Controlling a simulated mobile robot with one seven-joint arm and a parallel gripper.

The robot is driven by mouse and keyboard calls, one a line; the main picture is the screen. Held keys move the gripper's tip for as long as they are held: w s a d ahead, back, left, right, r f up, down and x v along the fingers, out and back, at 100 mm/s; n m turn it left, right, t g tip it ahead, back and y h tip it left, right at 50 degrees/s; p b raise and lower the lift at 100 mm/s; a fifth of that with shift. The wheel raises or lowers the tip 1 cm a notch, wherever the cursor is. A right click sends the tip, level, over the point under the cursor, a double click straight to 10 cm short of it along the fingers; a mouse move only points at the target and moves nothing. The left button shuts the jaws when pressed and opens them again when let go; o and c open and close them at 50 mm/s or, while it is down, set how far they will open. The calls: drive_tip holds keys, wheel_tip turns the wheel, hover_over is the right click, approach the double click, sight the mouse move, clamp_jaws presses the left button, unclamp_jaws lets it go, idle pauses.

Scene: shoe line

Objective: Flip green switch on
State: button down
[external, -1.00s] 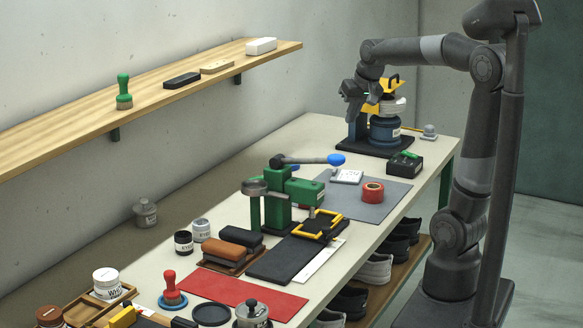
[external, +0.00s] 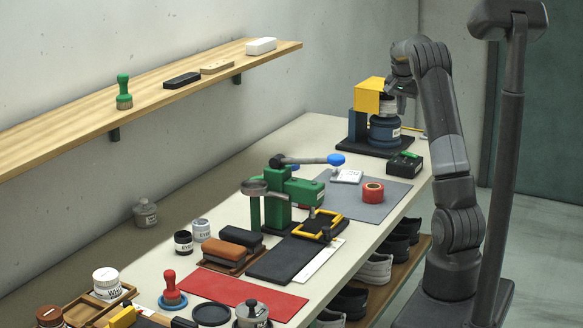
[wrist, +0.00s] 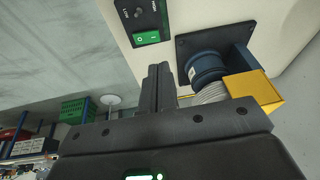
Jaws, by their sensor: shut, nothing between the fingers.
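The green switch (wrist: 146,38) is a rocker with white marks on a black control box (wrist: 157,14), which also has a small knob. I cannot tell which side of the rocker is pressed. In the external view the black box (external: 395,169) stands near the right table edge, with the green switch (external: 408,154) on top. My gripper (wrist: 159,67) is shut and empty, its fingers side by side. In the external view my gripper (external: 401,103) is above and behind the box, beside the yellow guard (external: 368,96), apart from the switch.
The blue machine (external: 385,131) on a dark base stands behind the switch box, close to my gripper. A grey mat with a red tape roll (external: 372,193) lies in front. A green press (external: 290,190) stands mid-table. Bare table shows left of the machine.

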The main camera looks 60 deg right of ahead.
drive_tip(key=d, duration=0.1)
drive_tip(key=s+d+f, duration=0.1)
drive_tip(key=d, duration=0.1)
drive_tip(key=shift+s+d+f+m, duration=0.2)
drive_tip(key=shift+s+m, duration=0.1)
drive_tip(key=shift+m, duration=0.1)
drive_tip(key=shift+a, duration=0.1)
approach(406, 152)
drive_tip(key=x, duration=0.5)
drive_tip(key=shift+f, duration=0.7)
